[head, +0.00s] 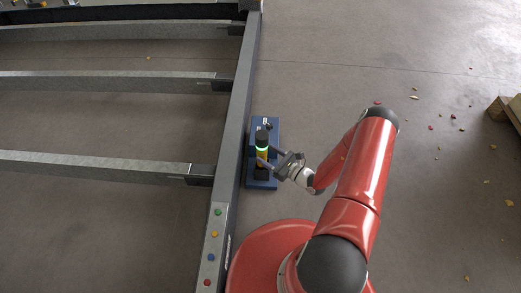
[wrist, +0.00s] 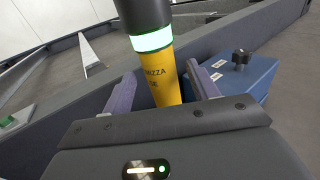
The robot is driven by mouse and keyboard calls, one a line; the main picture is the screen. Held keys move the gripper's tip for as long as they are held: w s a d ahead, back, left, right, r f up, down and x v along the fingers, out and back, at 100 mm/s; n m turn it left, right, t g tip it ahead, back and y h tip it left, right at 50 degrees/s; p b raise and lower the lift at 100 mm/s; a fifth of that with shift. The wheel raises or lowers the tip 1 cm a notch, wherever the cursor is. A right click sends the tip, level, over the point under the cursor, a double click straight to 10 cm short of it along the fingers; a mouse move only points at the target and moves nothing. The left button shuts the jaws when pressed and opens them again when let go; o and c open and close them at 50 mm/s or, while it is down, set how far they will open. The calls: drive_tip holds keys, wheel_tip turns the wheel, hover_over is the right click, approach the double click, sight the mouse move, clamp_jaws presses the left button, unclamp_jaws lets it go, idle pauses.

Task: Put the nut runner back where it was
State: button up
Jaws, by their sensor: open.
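The nut runner (head: 262,151) is a yellow tool with a black top and a glowing green-white ring. It stands upright in a blue holder (head: 264,125) beside the long steel beam. In the wrist view the yellow body of the nut runner (wrist: 166,85) is between the two fingers of my gripper (wrist: 163,90). My gripper (head: 269,158) reaches it from the right in the head view. The jaws are open, with one finger on each side of the body. The lower end of the tool is hidden by my gripper in the wrist view.
The steel frame beam (head: 238,110) runs along the left of the holder, with cross beams (head: 110,165) further left. Coloured buttons (head: 214,234) sit on a plate at the near end. A wooden pallet (head: 508,110) lies far right. The floor on the right is mostly clear with small debris.

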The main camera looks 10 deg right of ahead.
drive_tip(key=v, duration=0.7)
drive_tip(key=s+a+r+n+g, duration=0.25)
drive_tip(key=r+n+g, duration=0.3)
drive_tip(key=r, duration=0.35)
drive_tip(key=s+a+r+n+g, duration=0.1)
drive_tip(key=a+r+n+g, duration=0.25)
drive_tip(key=r+n, duration=0.35)
drive_tip(key=s+a+r+n+g, duration=0.1)
drive_tip(key=a+r+n+g, duration=0.3)
drive_tip(key=r, duration=0.6)
drive_tip(key=s+d+r+n+t+h, duration=0.1)
drive_tip(key=s+r+n+t+h, duration=0.1)
drive_tip(key=s+r+n+h, duration=0.3)
drive_tip(key=s+d+r+n+t+h, duration=0.1)
drive_tip(key=s+r+n+t+h, duration=0.1)
drive_tip(key=s+r+n+h, duration=0.4)
drive_tip(key=s+r+n, duration=0.1)
drive_tip(key=s+r, duration=0.3)
drive_tip(key=r, duration=0.3)
drive_tip(key=shift+s+d, duration=0.4)
drive_tip(key=shift+r, duration=0.15)
wheel_tip(320, 180, up, 3)
drive_tip(key=p, duration=0.2)
drive_tip(key=shift+f+p, duration=0.2)
drive_tip(key=shift+p, duration=0.1)
